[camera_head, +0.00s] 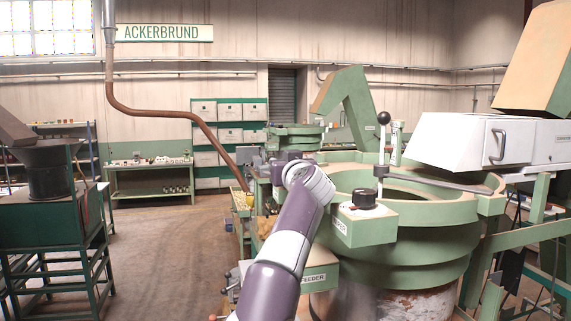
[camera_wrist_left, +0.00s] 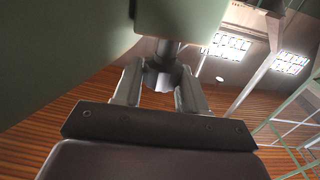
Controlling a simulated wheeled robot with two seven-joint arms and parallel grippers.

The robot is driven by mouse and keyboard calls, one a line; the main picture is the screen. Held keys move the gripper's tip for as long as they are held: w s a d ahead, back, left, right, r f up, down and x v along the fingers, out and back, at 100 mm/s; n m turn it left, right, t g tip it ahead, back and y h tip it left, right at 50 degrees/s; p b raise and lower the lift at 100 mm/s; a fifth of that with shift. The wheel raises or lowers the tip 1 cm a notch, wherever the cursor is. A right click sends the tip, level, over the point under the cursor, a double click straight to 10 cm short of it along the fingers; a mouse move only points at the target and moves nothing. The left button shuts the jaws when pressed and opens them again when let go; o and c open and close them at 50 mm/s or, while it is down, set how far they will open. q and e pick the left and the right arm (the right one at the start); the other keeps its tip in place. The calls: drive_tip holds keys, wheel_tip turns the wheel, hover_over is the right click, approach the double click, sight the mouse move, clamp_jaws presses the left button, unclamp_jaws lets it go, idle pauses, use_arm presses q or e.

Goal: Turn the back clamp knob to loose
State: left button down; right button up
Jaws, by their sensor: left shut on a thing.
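In the left wrist view, a dark faceted knob (camera_wrist_left: 161,77) sits on a short shaft below a pale green block (camera_wrist_left: 180,18). My left gripper (camera_wrist_left: 160,82) has one finger on each side of the knob and is shut on it. Which way the knob is turned cannot be told. In the head view, my left arm reaches up beside the big green feeder bowl (camera_head: 395,255). The gripper's fingers and the knob it holds are hidden there behind my arm and the machine. My right gripper is in neither view.
A black dial (camera_head: 364,198) sits on a green box on the near side of the bowl. A black-balled lever (camera_head: 383,145) stands upright above the bowl, with a flat bar running right. A white housing (camera_head: 480,140) is at the right. Open floor (camera_head: 165,250) lies left.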

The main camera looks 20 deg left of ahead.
use_arm(q)
drive_tip(key=shift+r, duration=0.1)
drive_tip(key=c, duration=1)
unclamp_jaws()
drive_tip(key=o, duration=0.3)
drive_tip(key=shift+w, duration=0.1)
drive_tip(key=shift+w+a+f, duration=0.15)
drive_tip(key=shift+w+f, duration=0.05)
drive_tip(key=b+v, duration=0.9)
drive_tip(key=v, duration=0.3)
drive_tip(key=shift+s+d, duration=0.2)
drive_tip(key=shift+s, duration=0.15)
